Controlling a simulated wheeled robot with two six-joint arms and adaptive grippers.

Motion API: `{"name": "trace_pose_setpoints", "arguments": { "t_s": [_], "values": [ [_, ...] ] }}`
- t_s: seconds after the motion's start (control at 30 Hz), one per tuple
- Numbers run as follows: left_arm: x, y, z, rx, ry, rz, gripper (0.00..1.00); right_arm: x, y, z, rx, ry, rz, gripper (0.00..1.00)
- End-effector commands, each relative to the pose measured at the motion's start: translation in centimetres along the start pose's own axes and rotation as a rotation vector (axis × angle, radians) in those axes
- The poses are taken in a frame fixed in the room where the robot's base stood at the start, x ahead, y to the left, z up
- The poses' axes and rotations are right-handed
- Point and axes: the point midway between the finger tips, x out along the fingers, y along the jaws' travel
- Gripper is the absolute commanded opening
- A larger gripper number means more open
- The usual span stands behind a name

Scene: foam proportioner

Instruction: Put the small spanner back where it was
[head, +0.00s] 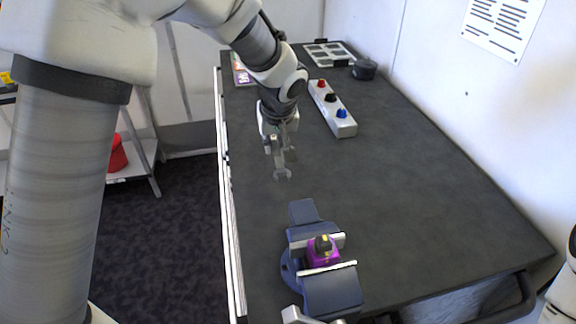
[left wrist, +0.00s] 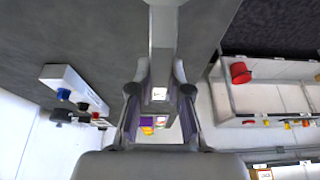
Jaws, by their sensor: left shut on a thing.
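The small grey spanner (head: 283,172) hangs from my left gripper (head: 279,148), its open jaw end pointing down over the bench. My left gripper is shut on it, above the left part of the bench. In the left wrist view the spanner (left wrist: 163,45) runs up from between the fingertips (left wrist: 161,95). Its gripped part is partly hidden by the fingers. My right gripper does not show.
A blue vise (head: 330,290) holding a purple block (head: 322,253) stands at the near end. A grey button box (head: 333,110), a dark round pot (head: 365,69), a compartmented tray (head: 328,54) and a coloured card (head: 241,73) lie farther back. The right middle is clear.

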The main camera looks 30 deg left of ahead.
Motion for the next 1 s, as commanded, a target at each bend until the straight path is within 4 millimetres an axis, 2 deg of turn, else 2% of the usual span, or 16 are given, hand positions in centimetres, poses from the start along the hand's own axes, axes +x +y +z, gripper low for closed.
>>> {"name": "trace_pose_setpoints", "arguments": {
  "t_s": [0.1,0.4,0.67,1.0],
  "values": [
    [2.6,-0.1,1.2,0.003,-0.004,-0.003,0.00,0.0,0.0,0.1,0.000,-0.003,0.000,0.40],
    [7.1,0.0,3.0,0.002,-0.002,-0.001,0.00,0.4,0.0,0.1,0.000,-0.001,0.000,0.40],
    [7.4,0.0,3.1,0.000,0.000,0.001,0.00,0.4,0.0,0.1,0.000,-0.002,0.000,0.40],
    [8.2,0.0,3.4,0.000,0.000,0.001,0.00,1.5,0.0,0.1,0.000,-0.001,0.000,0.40]
  ]
}}
